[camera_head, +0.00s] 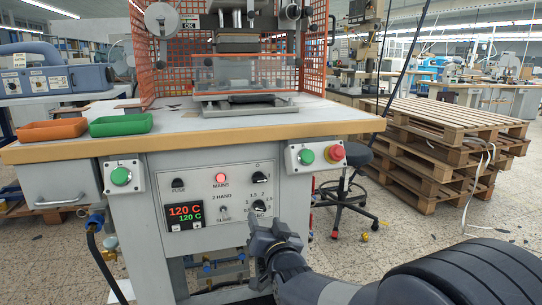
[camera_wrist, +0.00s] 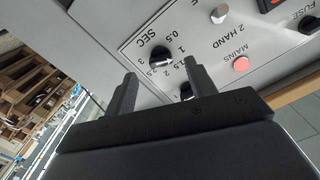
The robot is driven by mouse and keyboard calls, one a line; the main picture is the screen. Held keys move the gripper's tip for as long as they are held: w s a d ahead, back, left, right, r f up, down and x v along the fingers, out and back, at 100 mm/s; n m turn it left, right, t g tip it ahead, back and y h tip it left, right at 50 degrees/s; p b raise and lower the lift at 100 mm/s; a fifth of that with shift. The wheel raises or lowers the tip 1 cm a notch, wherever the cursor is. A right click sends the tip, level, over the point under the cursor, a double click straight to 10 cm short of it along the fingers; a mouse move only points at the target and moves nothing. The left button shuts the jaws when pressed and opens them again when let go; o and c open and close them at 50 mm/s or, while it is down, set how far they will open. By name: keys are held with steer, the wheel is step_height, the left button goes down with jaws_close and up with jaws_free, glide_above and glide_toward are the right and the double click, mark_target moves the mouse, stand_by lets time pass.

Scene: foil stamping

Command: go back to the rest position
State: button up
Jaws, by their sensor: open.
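My gripper (camera_head: 266,232) is in front of the lower right part of the stamping machine's control panel (camera_head: 160,168). In the wrist view my gripper (camera_wrist: 160,72) shows two dark fingers spread apart with nothing between them. The SEC dial (camera_head: 258,206) is just above the gripper in the head view. The same dial (camera_wrist: 160,56) lies beyond the gap between the fingers in the wrist view. I cannot tell how far the fingertips are from the panel.
A green button (camera_head: 121,176) sits at left; another (camera_head: 306,156) and a red stop button (camera_head: 336,151) sit at right. Orange (camera_head: 52,130) and green (camera_head: 121,124) trays stand on the worktop. A stool (camera_head: 352,190) and stacked pallets (camera_head: 430,150) stand right.

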mark_target(261, 209)
steer(key=x, duration=0.4)
steer(key=shift+w+f+b, duration=0.1)
steer(key=shift+w+b, duration=0.15)
steer(key=shift+b, duration=0.15)
steer(key=shift+w+a+p, duration=0.1)
steer(key=shift+w+p, duration=0.1)
steer(key=shift+p, duration=0.3)
steer(key=n+p, duration=0.3)
steer(key=n, duration=0.1)
steer(key=shift+r+n+p, duration=0.25)
steer(key=shift+n+p, duration=0.05)
steer(key=shift+p, duration=0.05)
steer(key=n+p, duration=0.3)
steer(key=p, duration=0.1)
steer(key=shift+n, duration=0.4)
steer(key=shift+s+d+f+n, duration=0.1)
steer(key=shift+s+d+n, duration=0.15)
steer(key=shift+s+n, duration=0.05)
steer(key=v, duration=1)
steer(key=shift+p, duration=0.35)
